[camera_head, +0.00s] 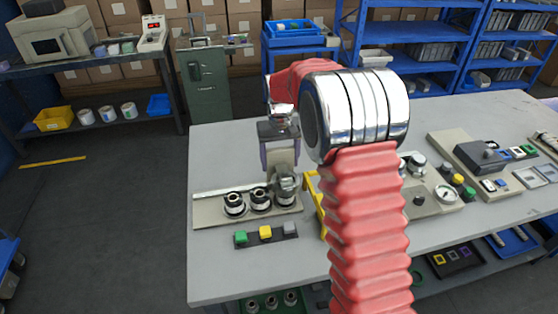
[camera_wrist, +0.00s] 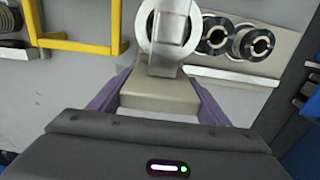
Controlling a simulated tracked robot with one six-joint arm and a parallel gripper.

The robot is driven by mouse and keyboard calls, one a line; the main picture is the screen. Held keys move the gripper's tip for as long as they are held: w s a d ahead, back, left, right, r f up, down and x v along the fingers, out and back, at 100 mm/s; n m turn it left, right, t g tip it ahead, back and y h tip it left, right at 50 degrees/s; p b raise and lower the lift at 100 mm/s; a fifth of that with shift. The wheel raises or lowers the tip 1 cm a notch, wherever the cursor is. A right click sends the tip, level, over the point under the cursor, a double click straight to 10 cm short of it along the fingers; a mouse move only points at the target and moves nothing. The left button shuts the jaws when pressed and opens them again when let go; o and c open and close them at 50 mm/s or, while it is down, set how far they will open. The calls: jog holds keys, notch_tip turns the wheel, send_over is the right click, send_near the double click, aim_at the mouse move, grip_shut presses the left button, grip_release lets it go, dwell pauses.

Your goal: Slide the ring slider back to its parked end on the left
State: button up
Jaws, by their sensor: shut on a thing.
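My gripper (camera_head: 281,168) is over the right end of a pale plate (camera_head: 208,214) on the grey table. It is shut on the ring slider (camera_head: 285,190), a silvery ring piece at that end, largely covered by the gripper. In the wrist view the silver ring (camera_wrist: 146,28) shows just beyond my gripper (camera_wrist: 158,85), whose purple fingers flank a pale block. The exact contact is hidden. Two dark-and-silver round pieces, a left one (camera_head: 234,204) and a middle one (camera_head: 260,199), stand on the plate to the left of the held ring.
A yellow handle (camera_head: 316,200) stands close to the right of my gripper. A strip with green, yellow and grey buttons (camera_head: 265,233) lies in front of the plate. Other panels with knobs (camera_head: 446,193) fill the table's right side. The table behind the plate is clear.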

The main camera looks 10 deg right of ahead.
jog(key=shift+c, duration=1.4)
jog(key=shift+a, duration=0.15)
jog(key=shift+c, duration=0.4)
jog(key=a, duration=2.4)
jog(key=shift+a+r, duration=0.1)
jog(key=shift+a, duration=0.3)
jog(key=o, duration=1.2)
jog(key=shift+a, duration=0.1)
jog(key=shift+c, duration=0.2)
jog(key=o, duration=0.4)
jog(key=shift+c, duration=0.2)
notch_tip(320, 180, up, 14)
jog(key=shift+f, duration=0.2)
